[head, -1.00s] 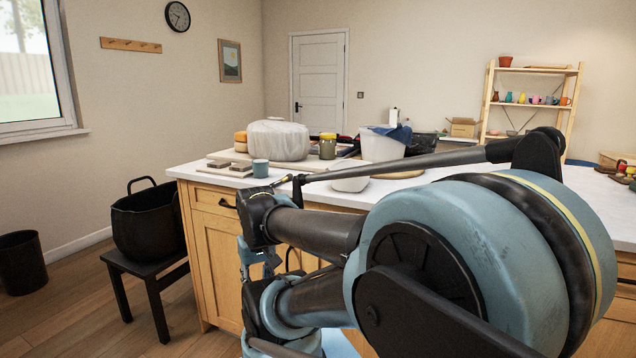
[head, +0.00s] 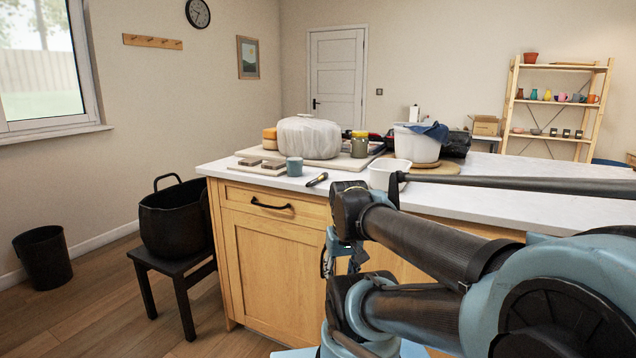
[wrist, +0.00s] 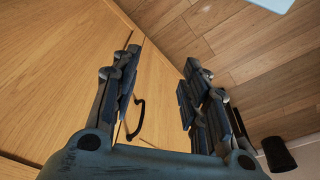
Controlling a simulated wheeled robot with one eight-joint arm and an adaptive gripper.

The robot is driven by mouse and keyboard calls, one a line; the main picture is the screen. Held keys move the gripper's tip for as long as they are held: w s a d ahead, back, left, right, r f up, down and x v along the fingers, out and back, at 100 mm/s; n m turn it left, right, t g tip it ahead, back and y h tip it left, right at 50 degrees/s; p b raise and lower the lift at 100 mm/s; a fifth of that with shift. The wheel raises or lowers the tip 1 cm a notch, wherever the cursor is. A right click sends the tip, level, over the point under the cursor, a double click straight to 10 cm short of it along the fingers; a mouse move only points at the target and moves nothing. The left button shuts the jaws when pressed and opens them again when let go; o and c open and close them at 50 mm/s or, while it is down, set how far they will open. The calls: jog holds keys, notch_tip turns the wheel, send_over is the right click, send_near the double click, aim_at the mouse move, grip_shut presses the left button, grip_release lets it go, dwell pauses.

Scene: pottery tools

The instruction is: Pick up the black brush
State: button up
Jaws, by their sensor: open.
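A small black tool with a yellowish end (head: 317,180) lies on the white countertop near its front edge, right of the blue-grey cup (head: 294,167). It looks like the black brush, but it is too small to be sure. My gripper (wrist: 160,75) is open and empty in the wrist view, its fingers spread in front of the wooden cabinet and floor. It is below the countertop, away from the tool. In the head view my arm hides most of it. The tool does not show in the wrist view.
The wooden cabinet (head: 265,245) with its black handle (head: 270,204) stands under the countertop. A white tub (head: 388,174) is right of the tool. A covered clay block (head: 309,138) sits behind. A black bucket (head: 175,218) on a stool stands left, with open floor in front.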

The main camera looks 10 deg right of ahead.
jog(key=w+r+m+g, duration=0.1)
jog(key=w+r+m, duration=0.1)
jog(key=w+r, duration=0.65)
jog(key=w+r+m, duration=0.2)
jog(key=w+r, duration=0.4)
jog(key=r, duration=0.6)
notch_tip(320, 180, up, 16)
jog(key=m+g, duration=0.1)
jog(key=m, duration=0.3)
send_over(322, 173)
jog(key=f, duration=1.2)
jog(key=shift+s+d, duration=0.15)
jog(key=shift+s, duration=0.2)
jog(key=shift+w+f, duration=0.2)
jog(key=shift+f, duration=2.45)
jog(key=c, duration=0.9)
